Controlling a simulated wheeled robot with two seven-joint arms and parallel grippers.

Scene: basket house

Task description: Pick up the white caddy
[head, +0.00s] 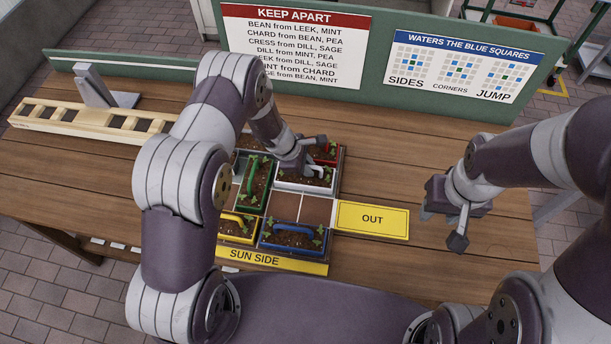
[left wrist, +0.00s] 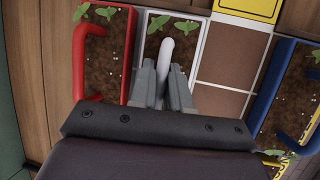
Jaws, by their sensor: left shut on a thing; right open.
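The white caddy (head: 291,182) sits in the tray's grid, filled with dark soil and small green seedlings. It also shows in the left wrist view (left wrist: 205,35), with its white handle (left wrist: 166,50) rising between the fingers. My left gripper (head: 308,168) is over the caddy and shut on that handle; in the left wrist view its fingers (left wrist: 165,88) stand on both sides of it. The caddy looks seated on the tray; I cannot tell whether it is raised. My right gripper (head: 455,218) is open and empty above the table at the right.
A red caddy (left wrist: 79,60) stands right beside the white one. Green (head: 252,185), yellow (head: 238,229) and blue (head: 294,238) caddies stand in the grid too. Two bare brown cells lie in front of the white caddy. A yellow OUT mat (head: 372,220) lies to the right.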

